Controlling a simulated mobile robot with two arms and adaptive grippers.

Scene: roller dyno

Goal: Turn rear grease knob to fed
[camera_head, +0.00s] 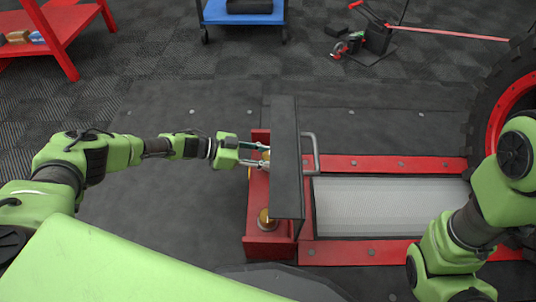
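A red housing (256,202) stands in the middle, with a tall dark panel (285,160) along its right side. A round brass knob (266,219) sits on its near end, clear of both arms. My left gripper (267,156) reaches in from the left over the far part of the housing. Its two fingers are apart, with a little brass colour between them, likely the rear grease knob. The fingertips and that knob are largely hidden at the panel's edge, so I cannot tell whether they grip it. The knob's marks cannot be read. My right gripper is out of view.
A grey handle (313,152) sticks out right of the panel. A roller (390,207) lies between red rails (390,164). A tyre with a red rim (500,105) stands at right. A blue cart (245,17) and red shelf (66,35) are behind. The left floor is clear.

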